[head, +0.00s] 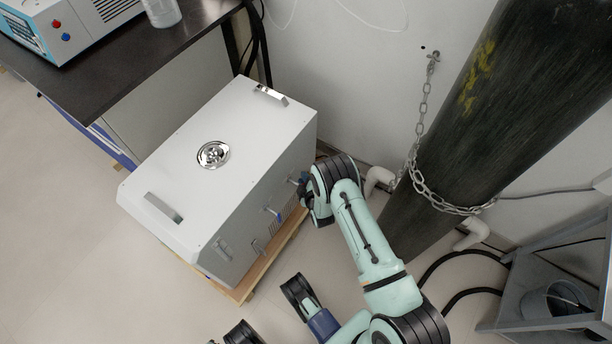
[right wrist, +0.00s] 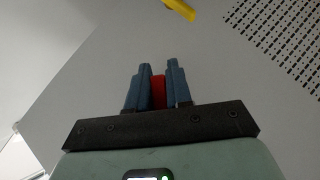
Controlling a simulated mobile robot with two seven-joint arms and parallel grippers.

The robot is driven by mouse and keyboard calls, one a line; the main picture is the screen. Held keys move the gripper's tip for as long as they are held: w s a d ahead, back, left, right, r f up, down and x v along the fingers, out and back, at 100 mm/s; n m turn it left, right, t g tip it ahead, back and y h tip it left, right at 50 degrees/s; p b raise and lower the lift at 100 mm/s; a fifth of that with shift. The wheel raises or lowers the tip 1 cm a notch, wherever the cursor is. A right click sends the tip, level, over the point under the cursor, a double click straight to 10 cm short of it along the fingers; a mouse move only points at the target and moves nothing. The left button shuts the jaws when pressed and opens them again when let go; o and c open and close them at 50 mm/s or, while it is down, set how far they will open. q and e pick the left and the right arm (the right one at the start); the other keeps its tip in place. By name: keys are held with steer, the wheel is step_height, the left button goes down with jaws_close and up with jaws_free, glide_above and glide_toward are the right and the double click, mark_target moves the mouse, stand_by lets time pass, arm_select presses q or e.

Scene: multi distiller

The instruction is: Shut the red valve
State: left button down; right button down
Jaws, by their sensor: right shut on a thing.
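The white distiller box (head: 220,160) stands on a wooden pallet, with small valves and fittings on its right-hand side face. My right gripper (head: 303,185) is at the far part of that face, its fingers close to the box. In the right wrist view the blue fingers (right wrist: 157,88) are closed on the red valve (right wrist: 158,92), which shows as a narrow red strip between them. The rest of the red valve is hidden by the fingers, and in the head view it is hidden by the gripper. My left gripper is not in view.
A blue-handled valve (head: 280,215) is on the same face, nearer the front. A yellow handle (right wrist: 180,9) shows in the right wrist view, beside vent holes (right wrist: 285,40). A dark gas cylinder (head: 490,120) with a chain stands right of my arm. The floor at left is clear.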

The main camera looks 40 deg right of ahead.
steer(key=a+m+g+y, duration=0.1)
steer(key=y, duration=0.1)
steer(key=a+f+m+y, duration=0.1)
steer(key=y, duration=0.1)
steer(key=s+a+f+m+g+y+b, duration=0.1)
steer(key=y, duration=0.1)
steer(key=shift+m+g, duration=0.3)
steer(key=shift+m, duration=0.1)
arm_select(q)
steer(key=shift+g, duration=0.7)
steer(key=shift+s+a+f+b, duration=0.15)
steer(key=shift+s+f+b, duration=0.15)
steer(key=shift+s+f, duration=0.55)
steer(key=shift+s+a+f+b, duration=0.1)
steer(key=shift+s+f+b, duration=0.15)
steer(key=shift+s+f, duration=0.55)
arm_select(e)
steer(key=shift+s+a+m+g+y, duration=0.1)
steer(key=shift+a+m+g+y, duration=0.25)
steer(key=shift+a+y, duration=0.2)
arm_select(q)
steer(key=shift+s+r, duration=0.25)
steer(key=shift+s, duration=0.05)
arm_select(e)
steer(key=c, duration=1.1)
jaws_free()
